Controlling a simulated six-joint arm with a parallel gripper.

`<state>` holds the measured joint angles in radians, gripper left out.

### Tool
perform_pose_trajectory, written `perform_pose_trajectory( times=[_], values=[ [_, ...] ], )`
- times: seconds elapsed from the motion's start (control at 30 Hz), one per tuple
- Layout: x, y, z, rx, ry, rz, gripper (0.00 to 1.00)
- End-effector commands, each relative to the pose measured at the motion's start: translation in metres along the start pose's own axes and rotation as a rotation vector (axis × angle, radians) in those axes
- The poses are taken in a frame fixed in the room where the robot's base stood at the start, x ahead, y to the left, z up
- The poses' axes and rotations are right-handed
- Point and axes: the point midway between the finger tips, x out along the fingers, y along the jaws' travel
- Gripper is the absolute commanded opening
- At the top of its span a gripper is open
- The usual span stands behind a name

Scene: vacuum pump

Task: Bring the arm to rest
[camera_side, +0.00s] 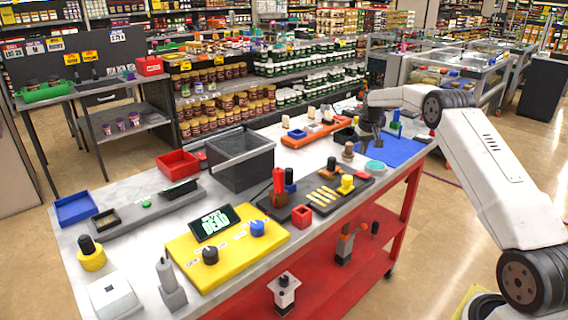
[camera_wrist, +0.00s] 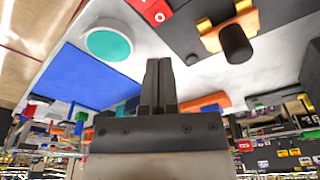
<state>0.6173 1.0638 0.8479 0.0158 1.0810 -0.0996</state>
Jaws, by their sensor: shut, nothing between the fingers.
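My gripper (camera_side: 372,138) is over the far right part of the workbench in the side view, close to the blue mat (camera_side: 398,150). In the wrist view my gripper (camera_wrist: 159,62) points up the picture with its two dark fingers together and nothing between them. The blue mat (camera_wrist: 85,75) and a round teal-topped piece (camera_wrist: 109,44) lie to the left of the fingers. The teal piece also shows in the side view (camera_side: 374,167), just below my gripper.
The workbench (camera_side: 235,305) holds a yellow panel (camera_side: 190,262) with knobs, a grey bin (camera_side: 240,160), a dark tray (camera_side: 330,205) with small parts, and an orange tray (camera_side: 312,134). Small upright parts stand close to my gripper. Shop shelves stand behind.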

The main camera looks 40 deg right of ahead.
Motion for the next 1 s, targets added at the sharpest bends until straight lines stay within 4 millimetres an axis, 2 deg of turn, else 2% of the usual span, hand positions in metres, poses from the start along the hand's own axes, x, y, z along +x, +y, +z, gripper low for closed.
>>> perform_pose_trajectory(
  times=[0.2,0.37,0.67,1.0],
  values=[
    [-0.001,-0.002,0.0,-0.003,0.001,0.0,0.0],
    [-0.004,-0.014,0.004,-0.017,0.003,-0.002,0.0],
    [-0.021,-0.068,0.031,-0.088,0.014,-0.012,0.0],
    [-0.041,-0.132,0.091,-0.187,0.029,-0.028,0.0]
  ],
)
